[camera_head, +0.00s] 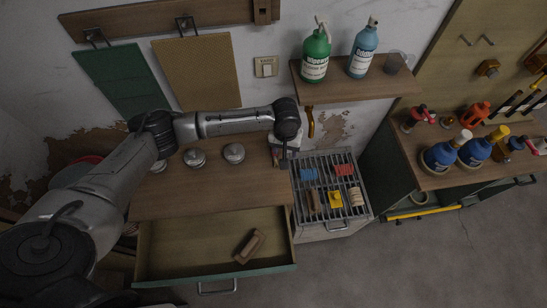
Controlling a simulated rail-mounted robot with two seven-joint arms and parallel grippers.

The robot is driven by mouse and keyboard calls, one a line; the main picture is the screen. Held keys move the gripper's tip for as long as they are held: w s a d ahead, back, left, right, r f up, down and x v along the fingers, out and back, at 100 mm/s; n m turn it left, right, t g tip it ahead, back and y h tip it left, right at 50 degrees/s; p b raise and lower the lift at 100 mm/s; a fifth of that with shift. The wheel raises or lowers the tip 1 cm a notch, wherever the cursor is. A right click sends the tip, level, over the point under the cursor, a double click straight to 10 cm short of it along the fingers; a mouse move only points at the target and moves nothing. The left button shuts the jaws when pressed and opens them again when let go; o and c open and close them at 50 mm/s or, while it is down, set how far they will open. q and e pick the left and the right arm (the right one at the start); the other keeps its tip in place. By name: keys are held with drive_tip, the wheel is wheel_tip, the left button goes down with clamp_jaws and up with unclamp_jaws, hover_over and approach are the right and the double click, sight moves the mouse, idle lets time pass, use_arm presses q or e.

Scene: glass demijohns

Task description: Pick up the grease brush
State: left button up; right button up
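A brown wooden block-like piece (249,246), possibly a brush, lies tilted in the open drawer (190,243). Several small pieces lie on the slatted metal rack to the right, among them a blue one (308,174), a red one (345,169), a yellow one (335,199) and a cream one (356,196). I cannot tell for certain which thing is the grease brush. My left gripper (284,163) points down between the wooden counter and the rack, apart from the drawer piece. Its fingers are too small and dark to read. My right gripper is not in view.
The wooden counter (210,195) above the drawer carries round metal-coloured pieces (234,153). The metal rack (330,215) stands to its right. A wall shelf (350,88) holds a green bottle (316,55) and a blue bottle (362,50). A workbench (440,180) with bottles stands at right.

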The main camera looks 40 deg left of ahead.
use_arm(q)
drive_tip(key=w+a+n+b, duration=0.4)
drive_tip(key=w+a, duration=0.1)
drive_tip(key=a, duration=0.4)
drive_tip(key=shift+y, duration=0.3)
drive_tip(key=f, duration=0.4)
drive_tip(key=f+b, duration=0.1)
drive_tip(key=f, duration=0.2)
drive_tip(key=shift+s+f, duration=0.2)
drive_tip(key=shift+f, duration=0.15)
drive_tip(key=shift+f+b, duration=0.7)
drive_tip(key=shift+f, duration=2)
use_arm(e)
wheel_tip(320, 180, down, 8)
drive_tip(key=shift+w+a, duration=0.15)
use_arm(q)
drive_tip(key=shift+c, duration=0.3)
drive_tip(key=shift+c, duration=0.8)
clamp_jaws()
